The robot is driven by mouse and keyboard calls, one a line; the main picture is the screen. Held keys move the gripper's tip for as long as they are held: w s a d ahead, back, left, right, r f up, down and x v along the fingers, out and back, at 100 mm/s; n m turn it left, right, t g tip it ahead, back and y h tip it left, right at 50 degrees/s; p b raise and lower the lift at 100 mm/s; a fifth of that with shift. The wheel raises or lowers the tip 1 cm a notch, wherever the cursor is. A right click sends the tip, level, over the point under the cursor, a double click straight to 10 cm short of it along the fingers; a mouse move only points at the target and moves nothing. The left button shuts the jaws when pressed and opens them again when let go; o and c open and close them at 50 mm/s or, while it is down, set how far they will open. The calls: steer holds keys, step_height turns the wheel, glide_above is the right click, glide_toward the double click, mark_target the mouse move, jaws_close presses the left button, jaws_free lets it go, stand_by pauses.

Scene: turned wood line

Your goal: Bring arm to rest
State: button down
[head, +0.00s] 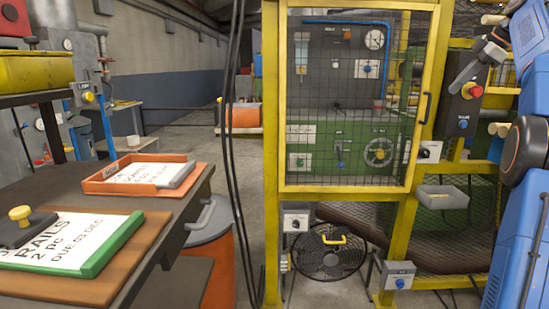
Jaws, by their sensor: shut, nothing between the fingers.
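My arm shows at the right edge, with blue links and a dark, orange-ringed joint. It is folded upward there. My gripper (460,84) is the dark grey end at the upper right, pointing down and to the left. It is shut and empty. It appears in front of the yellow frame post, beside a dark control box with a red button (472,90). I cannot tell the gap between them.
A yellow-framed mesh guard (350,186) encloses a green machine. A grey tray (442,197) and a floor fan (328,252) are near it. Black cables (232,150) hang midway.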

steer(key=s+a+f+m+h, duration=0.1)
steer(key=s+a+f+m, duration=0.3)
steer(key=s+a+f, duration=0.5)
steer(key=s+a+f+m+h, duration=0.15)
steer(key=s+a+m, duration=0.25)
steer(key=s+a, duration=0.7)
steer(key=s+a+f+m, duration=0.2)
steer(key=s+a+f, duration=0.1)
steer(key=s+f, duration=0.5)
steer(key=s+a+f+m+h, duration=0.1)
steer(key=s+a+f, duration=0.3)
steer(key=s+f, duration=0.4)
steer(key=s+a+f+m, duration=0.2)
steer(key=s+f, duration=0.6)
steer(key=f, duration=0.8)
steer(key=shift+a+m+g, duration=0.3)
steer(key=shift+a+g, duration=0.1)
steer(key=shift+a, duration=0.7)
